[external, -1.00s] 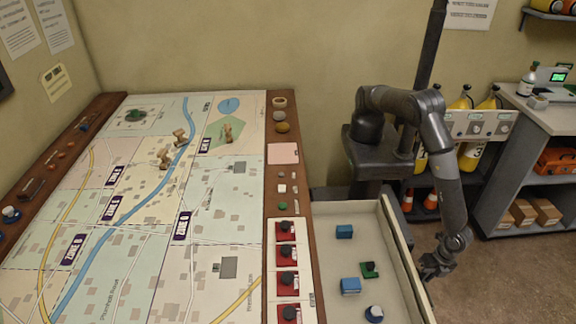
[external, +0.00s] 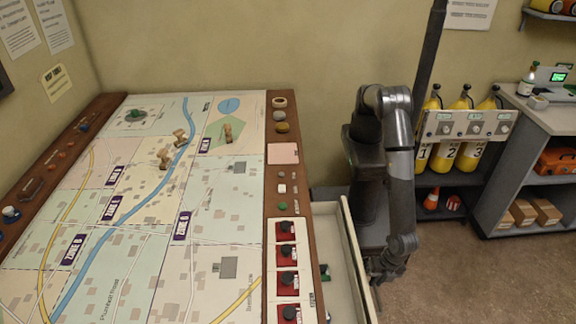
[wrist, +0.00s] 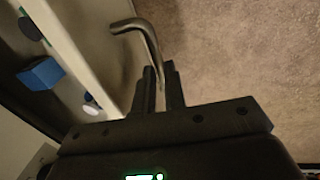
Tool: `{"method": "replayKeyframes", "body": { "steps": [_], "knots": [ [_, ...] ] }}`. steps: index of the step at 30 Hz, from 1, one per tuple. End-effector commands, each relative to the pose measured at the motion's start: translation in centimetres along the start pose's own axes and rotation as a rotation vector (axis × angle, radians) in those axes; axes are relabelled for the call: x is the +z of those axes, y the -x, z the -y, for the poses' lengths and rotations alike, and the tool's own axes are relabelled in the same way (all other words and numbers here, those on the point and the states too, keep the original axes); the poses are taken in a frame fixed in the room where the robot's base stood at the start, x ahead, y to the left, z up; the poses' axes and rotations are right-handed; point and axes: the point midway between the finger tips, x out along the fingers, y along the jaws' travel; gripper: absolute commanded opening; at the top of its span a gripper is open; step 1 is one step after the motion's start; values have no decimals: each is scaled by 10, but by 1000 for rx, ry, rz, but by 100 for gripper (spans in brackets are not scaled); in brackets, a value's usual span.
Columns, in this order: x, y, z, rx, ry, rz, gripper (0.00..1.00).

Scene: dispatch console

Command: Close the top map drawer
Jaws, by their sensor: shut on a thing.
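The top map drawer (external: 357,258) sticks out partly from the right side of the map table, with a narrow strip of its inside showing. My gripper (external: 380,272) is at the outer face of the drawer front, low and partly dark in the external view. In the wrist view my gripper (wrist: 163,75) has its two fingers close together on the bent metal drawer handle (wrist: 143,30). The drawer also shows in the wrist view (wrist: 85,45), with a blue block (wrist: 40,74) and a blue-and-white round piece (wrist: 91,104) inside.
The map table (external: 290,180) carries a map, wooden figures and red stamp-like pieces along its right edge. The floor (external: 480,270) right of my arm is clear.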

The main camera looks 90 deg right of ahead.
Motion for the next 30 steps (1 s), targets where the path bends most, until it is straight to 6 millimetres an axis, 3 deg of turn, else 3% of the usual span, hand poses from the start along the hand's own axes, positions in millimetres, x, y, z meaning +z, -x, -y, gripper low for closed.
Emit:
{"method": "replayKeyframes", "body": {
  "steps": [1,6,15,21,30],
  "knots": [
    [1,-4,-18,2,-7,4,0],
    [1,-12,-62,1,-6,4,0],
    [1,-24,-121,1,-5,4,0],
    [0,-28,-141,1,-2,3,0],
    [0,-30,-149,0,-1,5,0]
  ]
}}
